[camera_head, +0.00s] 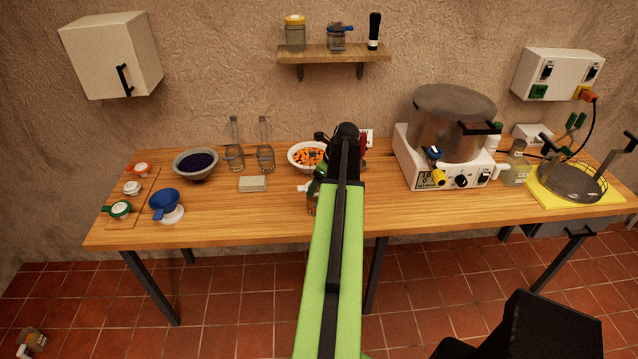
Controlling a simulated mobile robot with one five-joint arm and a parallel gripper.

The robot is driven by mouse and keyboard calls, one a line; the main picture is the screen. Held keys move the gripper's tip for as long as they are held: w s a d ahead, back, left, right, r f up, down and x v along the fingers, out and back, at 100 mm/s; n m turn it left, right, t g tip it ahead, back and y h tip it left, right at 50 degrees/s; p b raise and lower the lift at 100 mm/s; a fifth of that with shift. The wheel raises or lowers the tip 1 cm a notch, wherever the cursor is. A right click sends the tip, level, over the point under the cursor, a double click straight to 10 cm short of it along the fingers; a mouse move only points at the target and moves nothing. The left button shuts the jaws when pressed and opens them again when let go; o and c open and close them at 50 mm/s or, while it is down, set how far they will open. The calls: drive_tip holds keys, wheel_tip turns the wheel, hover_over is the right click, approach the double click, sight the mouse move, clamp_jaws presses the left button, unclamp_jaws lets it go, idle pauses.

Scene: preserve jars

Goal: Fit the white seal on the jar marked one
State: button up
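A small white ring-like piece (132,188), which looks like the white seal, lies on a thin wooden board at the table's left end, between an orange-red piece (141,169) and a green one (119,210). Two clear glass jars with raised lids, the left jar (234,158) and the right jar (265,158), stand near the back. No number is readable on either. My gripper (346,132) is over the middle of the table, right of these jars and far from the white piece. My arm hides the fingertips and anything between them. Another glass object (312,203) is partly hidden beside my arm.
A dark-filled bowl (196,166), a blue-and-white item (167,206) and a pale block (252,184) stand on the left. A bowl of orange pieces (306,156) is beside my arm. A large pot (450,120) stands right.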

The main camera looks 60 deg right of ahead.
drive_tip(key=shift+f+b, duration=0.55)
drive_tip(key=o, duration=1.2)
drive_tip(key=shift+s+r, duration=0.1)
drive_tip(key=shift+r, duration=0.05)
drive_tip(key=p+v, duration=1.6)
drive_tip(key=v, duration=0.1)
drive_tip(key=shift+r, duration=0.15)
